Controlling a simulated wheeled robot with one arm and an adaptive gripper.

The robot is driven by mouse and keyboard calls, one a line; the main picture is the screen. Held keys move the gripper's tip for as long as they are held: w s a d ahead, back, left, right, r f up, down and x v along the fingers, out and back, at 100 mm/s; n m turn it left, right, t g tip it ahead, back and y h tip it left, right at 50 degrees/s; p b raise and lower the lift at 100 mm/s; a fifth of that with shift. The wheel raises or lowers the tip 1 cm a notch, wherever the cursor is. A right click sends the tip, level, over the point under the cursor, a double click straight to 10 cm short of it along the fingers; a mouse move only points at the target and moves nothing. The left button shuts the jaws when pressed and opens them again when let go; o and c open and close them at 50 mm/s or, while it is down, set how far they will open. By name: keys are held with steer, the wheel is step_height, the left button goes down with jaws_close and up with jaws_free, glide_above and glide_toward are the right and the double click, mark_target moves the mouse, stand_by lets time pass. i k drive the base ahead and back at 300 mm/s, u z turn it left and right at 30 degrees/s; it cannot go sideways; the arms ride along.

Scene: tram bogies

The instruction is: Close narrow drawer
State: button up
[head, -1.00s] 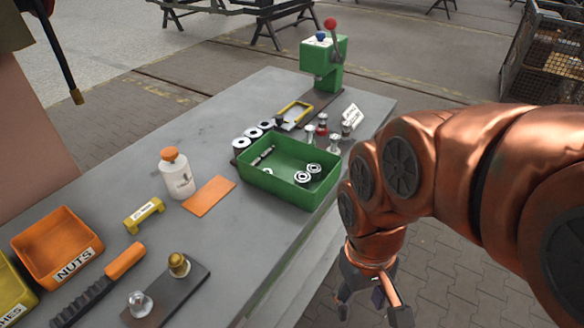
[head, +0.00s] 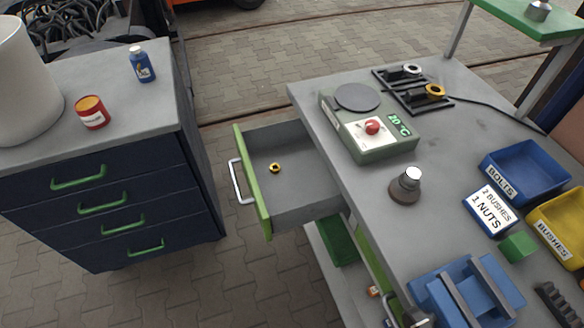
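A drawer with a green front (head: 252,182) and a silver bar handle (head: 237,182) stands open. It sticks out to the left from under the grey workbench (head: 375,205). Its grey tray (head: 300,205) holds a small yellow-and-black ring-like part (head: 275,168) and is otherwise bare where I can see. The rear of the tray is hidden under the bench top. My gripper is not in view, so its state does not show.
A dark blue cabinet (head: 180,215) with several shut, green-handled drawers stands left, with paved floor (head: 215,275) between. A green device with a red knob (head: 372,127), labelled bins (head: 525,170) and a blue vise-like fixture (head: 465,295) are on the bench.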

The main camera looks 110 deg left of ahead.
mark_target(304, 191)
steer(key=u, duration=4.15)
steer(key=k, duration=0.3)
steer(key=u, duration=1.1)
steer(key=i, duration=0.5)
steer(key=u, duration=0.05)
